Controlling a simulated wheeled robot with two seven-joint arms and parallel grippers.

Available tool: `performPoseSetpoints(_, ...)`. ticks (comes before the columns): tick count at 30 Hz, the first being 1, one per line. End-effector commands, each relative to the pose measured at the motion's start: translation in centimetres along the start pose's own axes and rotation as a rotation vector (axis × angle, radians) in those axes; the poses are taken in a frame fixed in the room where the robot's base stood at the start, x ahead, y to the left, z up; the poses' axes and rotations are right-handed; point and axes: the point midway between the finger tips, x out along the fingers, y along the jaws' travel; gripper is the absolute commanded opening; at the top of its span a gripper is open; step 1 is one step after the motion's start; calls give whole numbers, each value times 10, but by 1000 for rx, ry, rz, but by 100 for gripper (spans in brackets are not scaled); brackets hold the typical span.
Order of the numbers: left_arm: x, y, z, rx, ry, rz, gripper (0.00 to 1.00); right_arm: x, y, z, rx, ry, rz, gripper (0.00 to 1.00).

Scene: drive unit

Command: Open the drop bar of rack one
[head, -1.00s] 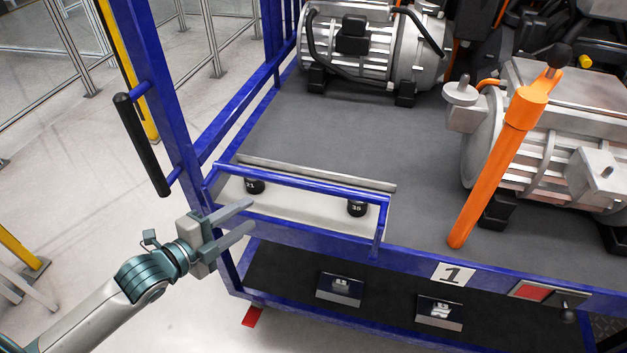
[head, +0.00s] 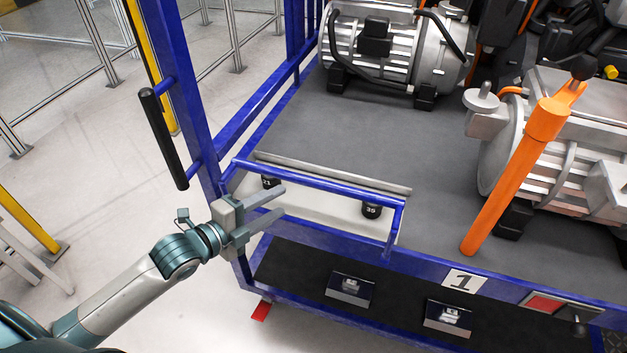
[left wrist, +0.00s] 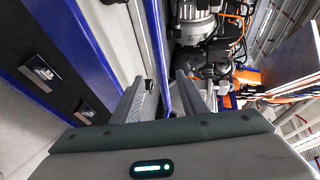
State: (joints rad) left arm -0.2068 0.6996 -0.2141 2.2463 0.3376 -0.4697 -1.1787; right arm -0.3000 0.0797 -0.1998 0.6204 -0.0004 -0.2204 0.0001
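Rack one is a blue-framed rack with a white "1" label (head: 464,281) on its front edge. A blue bar (head: 350,191) spans its front left, with a bent end post at the right, and looks raised above the rack's edge. My left gripper (head: 281,204) is open and empty, its fingertips close in front of the bar's left half. In the left wrist view the blue bar (left wrist: 158,45) runs between the two open fingers (left wrist: 165,98). I cannot tell whether they touch it. My right gripper is out of view.
A tilted orange lever (head: 510,190) stands before a grey drive unit (head: 570,130) at right. Another motor (head: 395,45) sits behind. A black handle (head: 163,140) is on the left blue post. Black weights (head: 371,209) stand behind the bar.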

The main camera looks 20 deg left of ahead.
Motion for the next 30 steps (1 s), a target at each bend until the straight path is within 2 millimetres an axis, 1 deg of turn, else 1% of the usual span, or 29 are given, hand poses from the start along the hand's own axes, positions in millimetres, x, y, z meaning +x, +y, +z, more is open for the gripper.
performPoseSetpoints(1,8,-3,1,-3,-2,-2,40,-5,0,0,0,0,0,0)
performPoseSetpoints(4,25,-4,0,-2,-1,-3,40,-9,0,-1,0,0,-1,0)
performPoseSetpoints(18,108,-3,0,-2,-1,-1,40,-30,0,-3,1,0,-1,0)
performPoseSetpoints(24,130,-2,0,0,-1,-1,40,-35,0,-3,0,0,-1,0)
performPoseSetpoints(30,138,0,0,1,0,0,40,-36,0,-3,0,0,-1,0)
